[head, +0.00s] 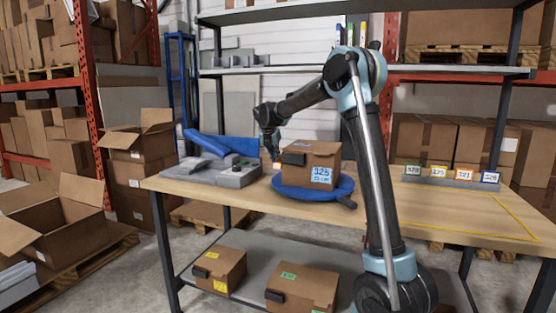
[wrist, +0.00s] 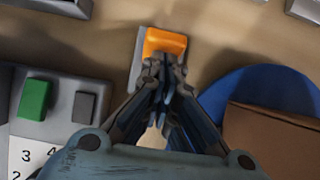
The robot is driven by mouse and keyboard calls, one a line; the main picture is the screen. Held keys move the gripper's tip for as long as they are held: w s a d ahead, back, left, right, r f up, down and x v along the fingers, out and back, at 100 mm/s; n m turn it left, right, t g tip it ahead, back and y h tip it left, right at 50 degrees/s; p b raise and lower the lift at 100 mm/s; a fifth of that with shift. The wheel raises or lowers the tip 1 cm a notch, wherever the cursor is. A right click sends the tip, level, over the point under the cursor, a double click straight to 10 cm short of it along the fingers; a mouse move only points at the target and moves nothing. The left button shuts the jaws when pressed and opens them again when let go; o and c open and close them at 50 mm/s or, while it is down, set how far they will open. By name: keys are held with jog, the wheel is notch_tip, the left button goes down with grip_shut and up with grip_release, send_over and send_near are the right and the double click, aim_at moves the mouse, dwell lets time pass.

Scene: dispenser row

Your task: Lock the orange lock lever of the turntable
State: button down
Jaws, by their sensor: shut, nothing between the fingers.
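The orange lock lever (wrist: 166,42) sits on a small grey base (wrist: 137,62) on the wooden table in the wrist view. My gripper (wrist: 165,70) is shut and empty, its fingertips at the lever's near edge. They overlap the base; I cannot tell whether they touch the lever. The blue turntable (wrist: 230,92) lies to the right of the lever, with a brown box (wrist: 265,135) on it. In the head view my gripper (head: 273,152) points down just left of the turntable (head: 318,193) and its labelled box (head: 312,163). The lever is too small there to judge.
A grey device (wrist: 60,105) with a green button and number keys stands left of the lever; it also shows in the head view (head: 237,178). The table (head: 410,205) is mostly clear right of the turntable, with numbered tags (head: 451,174) along its back. Boxes stand below.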

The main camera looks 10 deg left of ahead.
jog(key=shift+r, duration=0.1)
jog(key=shift+r, duration=0.7)
jog(key=s+f+v, duration=0.1)
jog(key=v, duration=1.1)
jog(key=shift+s+a+r, duration=0.25)
jog(key=shift+s+r, duration=0.15)
jog(key=shift+s, duration=0.1)
